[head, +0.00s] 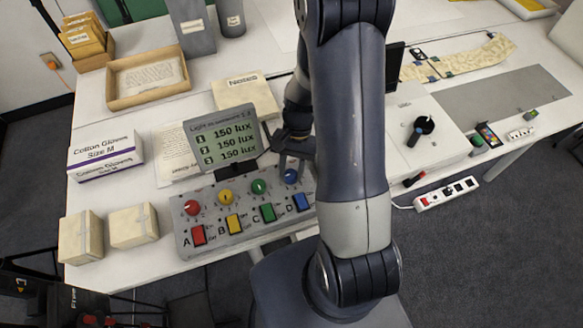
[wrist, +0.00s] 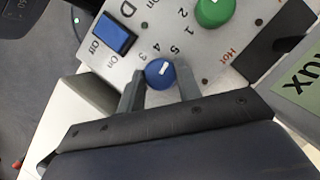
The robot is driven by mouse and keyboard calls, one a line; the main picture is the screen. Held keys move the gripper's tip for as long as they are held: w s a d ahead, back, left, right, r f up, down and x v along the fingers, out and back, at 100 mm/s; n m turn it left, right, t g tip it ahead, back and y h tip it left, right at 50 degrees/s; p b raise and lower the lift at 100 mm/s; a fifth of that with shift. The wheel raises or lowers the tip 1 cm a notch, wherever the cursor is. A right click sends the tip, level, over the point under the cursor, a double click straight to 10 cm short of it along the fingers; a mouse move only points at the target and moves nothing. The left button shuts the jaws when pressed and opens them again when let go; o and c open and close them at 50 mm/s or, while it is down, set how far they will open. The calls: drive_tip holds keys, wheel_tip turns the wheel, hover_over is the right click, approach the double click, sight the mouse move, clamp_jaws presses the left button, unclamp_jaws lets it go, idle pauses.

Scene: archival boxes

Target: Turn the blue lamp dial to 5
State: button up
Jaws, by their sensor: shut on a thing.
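The blue lamp dial (head: 291,176) is the rightmost of the dials on the grey control panel (head: 182,240), above the blue switch D (head: 301,202). My gripper (head: 291,165) reaches down over it from behind. In the wrist view, the blue dial (wrist: 160,73) sits between the two fingers of my gripper (wrist: 159,80), which are shut on its sides. Its white mark points to the upper right, towards the side of the printed 5. The exact reading is hard to tell. The numbers 3, 4 and 5 show beside the dial; the fingers hide part of the scale.
Green (head: 258,187), yellow (head: 225,197) and red (head: 192,208) dials stand left of the blue one, with switches below. A glove box (head: 105,155) and small boxes stand at the left.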

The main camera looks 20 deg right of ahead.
drive_tip(key=o, duration=1)
drive_tip(key=v, duration=1)
drive_tip(key=shift+w+d+r, duration=0.1)
drive_tip(key=shift+w+r, duration=0.05)
drive_tip(key=shift+r, duration=0.2)
drive_tip(key=shift+f, duration=0.1)
drive_tip(key=x, duration=1)
drive_tip(key=shift+f, duration=0.25)
